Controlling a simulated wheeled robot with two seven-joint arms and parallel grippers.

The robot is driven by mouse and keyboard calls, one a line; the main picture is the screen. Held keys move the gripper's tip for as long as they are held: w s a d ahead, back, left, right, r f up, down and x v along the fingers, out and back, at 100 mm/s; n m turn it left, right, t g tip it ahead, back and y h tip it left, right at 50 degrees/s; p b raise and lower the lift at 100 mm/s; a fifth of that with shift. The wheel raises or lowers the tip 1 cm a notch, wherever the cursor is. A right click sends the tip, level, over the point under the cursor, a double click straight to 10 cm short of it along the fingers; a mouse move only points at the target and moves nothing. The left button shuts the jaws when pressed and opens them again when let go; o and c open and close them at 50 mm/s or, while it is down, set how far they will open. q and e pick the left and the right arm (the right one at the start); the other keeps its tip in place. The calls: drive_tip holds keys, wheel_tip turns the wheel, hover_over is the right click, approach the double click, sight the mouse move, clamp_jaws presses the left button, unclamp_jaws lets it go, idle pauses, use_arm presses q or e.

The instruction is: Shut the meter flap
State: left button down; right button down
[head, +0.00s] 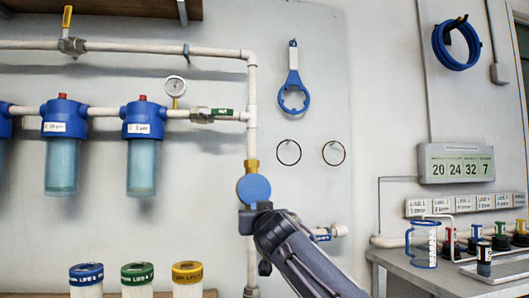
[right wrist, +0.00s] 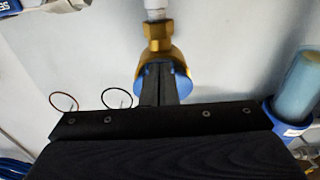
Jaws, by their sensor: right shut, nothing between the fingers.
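The water meter sits on the vertical white pipe, below a brass fitting (head: 252,166). Its round blue flap (head: 254,187) faces me and covers the dial; whether it lies fully flush I cannot tell. My right gripper (head: 256,210) is shut and empty at the flap's lower edge. In the right wrist view my closed fingers (right wrist: 160,82) lie in front of the blue flap (right wrist: 184,88), with the brass meter body (right wrist: 150,58) behind; whether they touch it I cannot tell. My left gripper is not in view.
Blue-capped filter housings (head: 145,150) and a gauge (head: 175,86) are on the wall at left. Three cartridges (head: 138,280) stand below. A blue wrench (head: 293,82) and two rings (head: 289,152) hang right of the pipe. A bench (head: 415,268) with a jug (head: 422,244) is at right.

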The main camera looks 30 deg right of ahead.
drive_tip(key=shift+w+d+f, duration=0.15)
drive_tip(key=shift+w+f, duration=0.2)
drive_tip(key=shift+w, duration=0.3)
drive_tip(key=shift+w+d+f, duration=0.2)
drive_tip(key=shift+w+f, duration=0.2)
drive_tip(key=shift+w, duration=0.3)
drive_tip(key=shift+w+d+f, duration=0.15)
drive_tip(key=shift+w+f, duration=0.2)
drive_tip(key=shift+w, duration=0.3)
